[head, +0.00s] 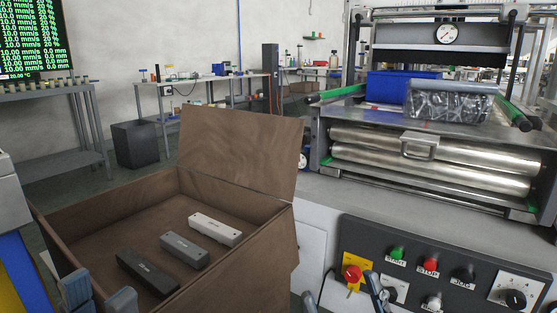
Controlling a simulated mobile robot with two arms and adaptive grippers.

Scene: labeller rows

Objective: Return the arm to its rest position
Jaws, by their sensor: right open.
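My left gripper (98,297) is at the bottom left, at the near left corner of an open brown box (80,207). Its two blue-grey fingertips are apart, with no held object visible between them; the rest is cut off by the frame. My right gripper (343,296) is at the bottom edge, in front of the control panel. Its fingertips are wide apart and it is empty; one overlaps the area by the red knob on a yellow plate (352,274). Whether it touches the panel I cannot tell.
The box holds a white bar (215,229), a grey bar (185,251) and a black bar (148,273). A dark control panel (440,250) with buttons is at lower right. A machine with metal rollers (430,160) stands behind it. Workbenches (205,80) are further back.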

